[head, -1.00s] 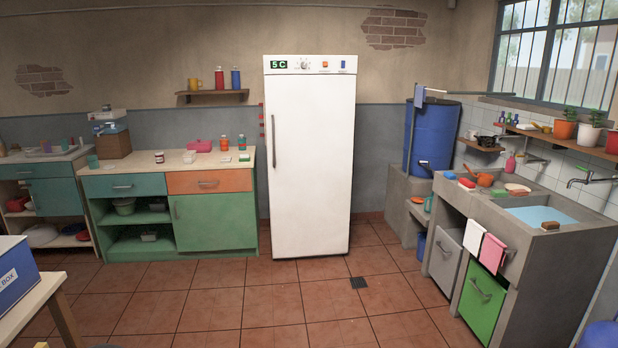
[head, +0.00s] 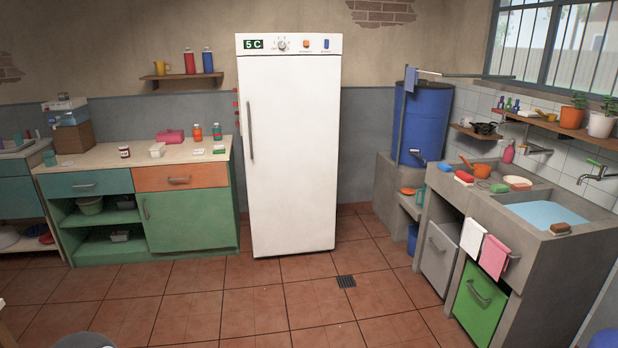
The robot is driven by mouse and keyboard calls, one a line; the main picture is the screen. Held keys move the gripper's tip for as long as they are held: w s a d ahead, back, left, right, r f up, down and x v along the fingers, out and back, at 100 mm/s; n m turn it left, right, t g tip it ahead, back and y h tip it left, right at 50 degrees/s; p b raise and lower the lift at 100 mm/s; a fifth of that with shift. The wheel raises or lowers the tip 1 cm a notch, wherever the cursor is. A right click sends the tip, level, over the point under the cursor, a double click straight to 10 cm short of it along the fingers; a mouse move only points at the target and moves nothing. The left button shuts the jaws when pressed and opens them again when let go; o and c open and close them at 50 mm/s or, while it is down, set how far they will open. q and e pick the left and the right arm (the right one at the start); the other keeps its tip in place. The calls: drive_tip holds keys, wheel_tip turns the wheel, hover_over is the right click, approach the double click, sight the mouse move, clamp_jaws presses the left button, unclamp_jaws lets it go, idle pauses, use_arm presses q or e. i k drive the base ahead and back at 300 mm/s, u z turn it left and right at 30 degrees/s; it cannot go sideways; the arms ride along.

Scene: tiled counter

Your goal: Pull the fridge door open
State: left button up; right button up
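The white fridge (head: 293,150) stands upright against the back wall, near the middle of the head view. Its tall door is shut. A long vertical handle (head: 250,130) runs along the left side of the door. A green "5 C" display, a dial and two small coloured switches sit on the panel above the door. Neither of my grippers shows in the head view. Nothing touches the handle.
A green counter (head: 190,218) with an orange drawer stands left of the fridge. A blue barrel (head: 425,122) and a concrete sink unit (head: 535,240) stand to the right.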

sight(290, 106)
drive_tip(key=u, duration=0.1)
drive_tip(key=i, duration=1.4)
drive_tip(key=u, duration=0.35)
drive_tip(key=i, duration=1.35)
drive_tip(key=u, duration=0.45)
drive_tip(key=i, duration=1.2)
drive_tip(key=u, duration=0.1)
